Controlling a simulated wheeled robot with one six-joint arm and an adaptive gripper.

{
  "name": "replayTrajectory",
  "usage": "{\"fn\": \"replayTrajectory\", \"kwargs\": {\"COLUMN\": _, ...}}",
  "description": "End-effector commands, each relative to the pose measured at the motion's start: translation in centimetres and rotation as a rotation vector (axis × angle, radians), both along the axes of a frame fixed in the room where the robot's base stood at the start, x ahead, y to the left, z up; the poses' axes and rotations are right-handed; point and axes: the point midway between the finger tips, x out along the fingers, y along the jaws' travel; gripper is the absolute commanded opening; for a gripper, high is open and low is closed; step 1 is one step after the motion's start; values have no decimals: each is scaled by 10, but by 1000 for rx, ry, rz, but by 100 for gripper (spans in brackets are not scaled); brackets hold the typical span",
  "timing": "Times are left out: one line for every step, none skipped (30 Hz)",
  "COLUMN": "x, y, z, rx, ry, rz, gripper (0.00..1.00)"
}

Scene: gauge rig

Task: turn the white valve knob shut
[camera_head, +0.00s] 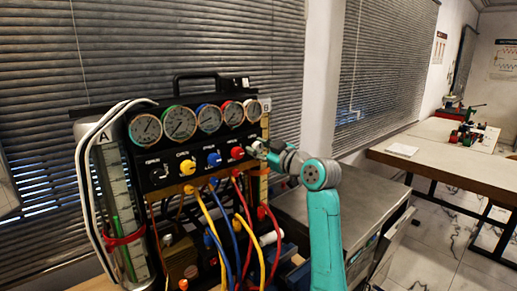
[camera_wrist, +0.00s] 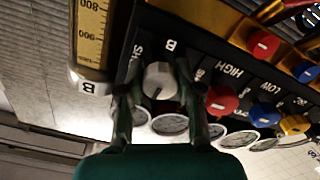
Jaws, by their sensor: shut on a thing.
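The white valve knob (camera_wrist: 159,81) sits on the black panel beside a "B" label in the wrist view, which is turned upside down. It has a dark pointer line on its face. My gripper (camera_wrist: 158,92) has one finger on each side of the knob and is shut on it. In the head view my gripper (camera_head: 258,150) reaches the right end of the panel's knob row from the right. There it hides the white knob.
The gauge rig (camera_head: 160,172) carries a row of round gauges. A red knob (camera_wrist: 221,101) is close beside my gripper, with blue and yellow knobs beyond. Red, blue and yellow hoses (camera_head: 236,235) hang below. A scaled column (camera_wrist: 91,35) stands on the other side.

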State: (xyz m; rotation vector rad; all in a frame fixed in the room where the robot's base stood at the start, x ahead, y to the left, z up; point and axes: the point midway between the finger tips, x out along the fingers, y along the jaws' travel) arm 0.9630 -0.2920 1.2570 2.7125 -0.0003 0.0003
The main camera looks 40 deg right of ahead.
Motion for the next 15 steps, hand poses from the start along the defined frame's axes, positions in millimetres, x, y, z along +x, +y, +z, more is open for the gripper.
{"fn": "replayTrajectory", "kwargs": {"x": 0, "y": 0, "z": 0, "rx": 20, "ry": 1, "rz": 0, "gripper": 0}}
{"fn": "replayTrajectory", "kwargs": {"x": 0, "y": 0, "z": 0, "rx": 34, "ry": 1, "rz": 1, "gripper": 0}}
{"fn": "replayTrajectory", "kwargs": {"x": 0, "y": 0, "z": 0, "rx": 57, "ry": 1, "rz": 1, "gripper": 0}}
{"fn": "replayTrajectory", "kwargs": {"x": 0, "y": 0, "z": 0, "rx": 76, "ry": 1, "rz": 1, "gripper": 0}}
{"fn": "replayTrajectory", "kwargs": {"x": 0, "y": 0, "z": 0, "rx": 95, "ry": 1, "rz": 1, "gripper": 0}}
{"fn": "replayTrajectory", "kwargs": {"x": 0, "y": 0, "z": 0, "rx": 125, "ry": 1, "rz": 1, "gripper": 0}}
{"fn": "replayTrajectory", "kwargs": {"x": 0, "y": 0, "z": -1, "rx": 149, "ry": 1, "rz": 1, "gripper": 0}}
{"fn": "replayTrajectory", "kwargs": {"x": 0, "y": 0, "z": -1, "rx": 174, "ry": 1, "rz": 1, "gripper": 0}}
{"fn": "replayTrajectory", "kwargs": {"x": 0, "y": 0, "z": -1, "rx": 209, "ry": 1, "rz": 1, "gripper": 0}}
{"fn": "replayTrajectory", "kwargs": {"x": 0, "y": 0, "z": -1, "rx": 236, "ry": 1, "rz": 1, "gripper": 0}}
{"fn": "replayTrajectory", "kwargs": {"x": 0, "y": 0, "z": -1, "rx": 264, "ry": 1, "rz": 1, "gripper": 0}}
{"fn": "replayTrajectory", "kwargs": {"x": 0, "y": 0, "z": -1, "rx": 303, "ry": 1, "rz": 1, "gripper": 0}}
{"fn": "replayTrajectory", "kwargs": {"x": 0, "y": 0, "z": -1, "rx": 331, "ry": 1, "rz": 1, "gripper": 0}}
{"fn": "replayTrajectory", "kwargs": {"x": 0, "y": 0, "z": -1, "rx": 360, "ry": 1, "rz": 1, "gripper": 0}}
{"fn": "replayTrajectory", "kwargs": {"x": 0, "y": 0, "z": -1, "rx": 398, "ry": 1, "rz": 1, "gripper": 0}}
